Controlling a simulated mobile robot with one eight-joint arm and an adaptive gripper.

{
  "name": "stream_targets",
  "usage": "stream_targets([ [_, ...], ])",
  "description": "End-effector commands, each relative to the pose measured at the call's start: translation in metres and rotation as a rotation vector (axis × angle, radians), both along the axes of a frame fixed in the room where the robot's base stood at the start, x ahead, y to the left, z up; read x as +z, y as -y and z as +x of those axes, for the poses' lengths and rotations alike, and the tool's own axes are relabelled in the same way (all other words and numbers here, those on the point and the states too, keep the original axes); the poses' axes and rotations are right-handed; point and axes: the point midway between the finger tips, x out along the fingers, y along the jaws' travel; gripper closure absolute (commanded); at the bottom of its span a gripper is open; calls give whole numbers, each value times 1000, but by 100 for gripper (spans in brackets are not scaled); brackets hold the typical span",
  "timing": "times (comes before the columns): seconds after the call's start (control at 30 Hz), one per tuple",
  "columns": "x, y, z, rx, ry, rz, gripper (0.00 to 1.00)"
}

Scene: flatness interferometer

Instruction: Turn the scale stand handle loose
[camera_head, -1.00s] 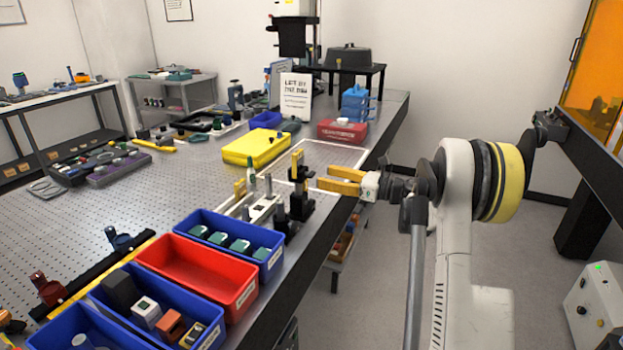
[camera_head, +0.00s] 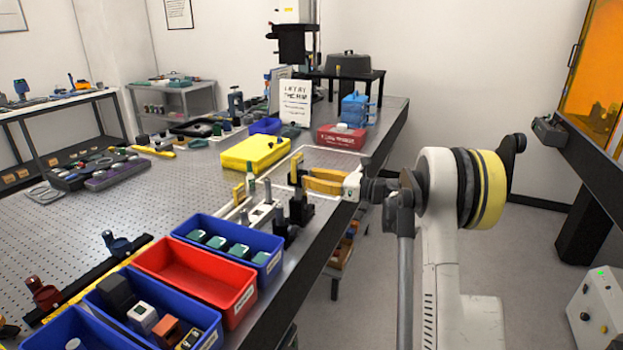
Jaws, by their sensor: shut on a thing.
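The scale stand (camera_head: 299,209) is a small black post on a block near the right edge of the perforated table, with a dark yellow upright piece at its top. My gripper (camera_head: 307,178) reaches in from the right with its yellow fingers at the upper part of this stand. The fingers are shut on what looks like the stand's handle. The handle itself is mostly hidden by the fingers, so its turn angle cannot be told.
A blue bin (camera_head: 220,262) and a red bin (camera_head: 195,290) lie in front. A yellow case (camera_head: 253,152) and a red box (camera_head: 341,138) are behind.

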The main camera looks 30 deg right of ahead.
Motion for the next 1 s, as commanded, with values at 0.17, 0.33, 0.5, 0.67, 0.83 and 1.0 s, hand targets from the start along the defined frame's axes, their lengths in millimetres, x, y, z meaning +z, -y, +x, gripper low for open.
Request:
stream_targets([
  [0.17, 0, 0, 0, 0, 6, -6, 100],
  [0.33, 0, -1, 0, 0, 34, -42, 100],
  [0.5, 1, -1, 0, 0, 94, -119, 100],
  [0.67, 1, -2, 0, 0, 177, -226, 100],
  [0.83, 0, -2, -1, 0, 277, -353, 100],
  [1.0, 0, -3, -1, 0, 376, -481, 100],
])
